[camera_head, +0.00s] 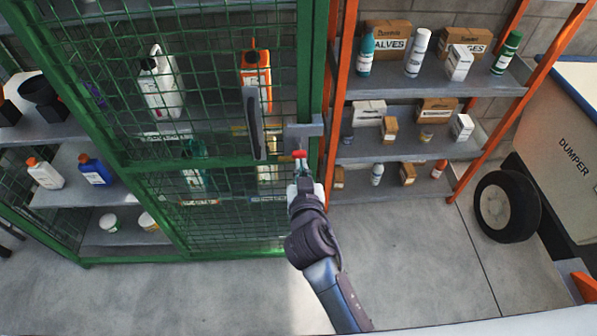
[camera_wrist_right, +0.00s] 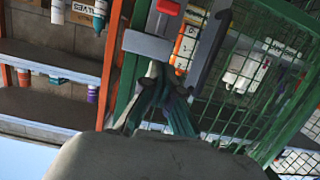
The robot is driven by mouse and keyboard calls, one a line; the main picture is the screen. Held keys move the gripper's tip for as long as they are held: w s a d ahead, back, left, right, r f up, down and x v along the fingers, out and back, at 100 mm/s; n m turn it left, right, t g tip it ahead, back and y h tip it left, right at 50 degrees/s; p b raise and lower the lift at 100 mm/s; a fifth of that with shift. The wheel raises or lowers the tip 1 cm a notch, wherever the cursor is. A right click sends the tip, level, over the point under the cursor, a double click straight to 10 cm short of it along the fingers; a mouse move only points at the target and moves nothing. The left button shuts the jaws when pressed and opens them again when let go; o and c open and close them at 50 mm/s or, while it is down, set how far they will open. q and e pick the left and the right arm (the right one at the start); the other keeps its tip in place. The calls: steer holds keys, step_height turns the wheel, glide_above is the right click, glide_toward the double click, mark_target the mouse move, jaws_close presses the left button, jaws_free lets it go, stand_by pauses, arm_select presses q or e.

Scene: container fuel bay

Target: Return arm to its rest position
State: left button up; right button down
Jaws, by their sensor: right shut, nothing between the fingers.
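My right arm reaches up from the bottom of the head view. Its gripper (camera_head: 301,176) is shut and empty, just below the grey latch block (camera_head: 303,131) on the green mesh cage door (camera_head: 215,164). A small red part (camera_head: 299,154) shows right at the fingertips in the head view. In the wrist view, the shut fingers (camera_wrist_right: 160,90) point at the grey latch block (camera_wrist_right: 148,46), and the red part (camera_wrist_right: 168,7) is above it. I cannot tell whether the fingers touch the latch. A dark upright handle (camera_head: 252,122) is beside the latch. My left gripper is out of view.
An orange-framed shelf (camera_head: 431,86) with boxes and bottles stands right of the cage. The cage holds jugs, including a white one (camera_head: 161,82) and an orange one (camera_head: 256,76). A dumper (camera_head: 565,140) is at the far right. The concrete floor (camera_head: 420,250) is clear.

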steer(key=s+d+f+n+g+b, duration=0.1)
steer(key=s+d+f+g+b, duration=0.2)
steer(key=f, duration=1)
steer(key=s+f+n+g+y, duration=0.15)
steer(key=s+f, duration=0.45)
steer(key=f, duration=0.6)
steer(key=s+d+f+n+g+h+b, duration=0.1)
steer(key=s+d+f+g+b, duration=0.2)
steer(key=f, duration=1)
arm_select(q)
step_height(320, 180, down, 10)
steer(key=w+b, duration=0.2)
steer(key=b, duration=0.1)
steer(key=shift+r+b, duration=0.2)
steer(key=shift+b, duration=0.2)
arm_select(e)
steer(key=s+d+f+g, duration=0.2)
steer(key=s+d+f, duration=0.3)
steer(key=s, duration=0.5)
steer(key=s+d+f+m+g, duration=0.1)
steer(key=s+d+f, duration=0.3)
steer(key=s+f, duration=0.6)
steer(key=s+d+f+g, duration=0.4)
steer(key=s+f, duration=0.3)
steer(key=s, duration=0.5)
steer(key=shift+d+f, duration=0.3)
steer(key=shift+d, duration=0.55)
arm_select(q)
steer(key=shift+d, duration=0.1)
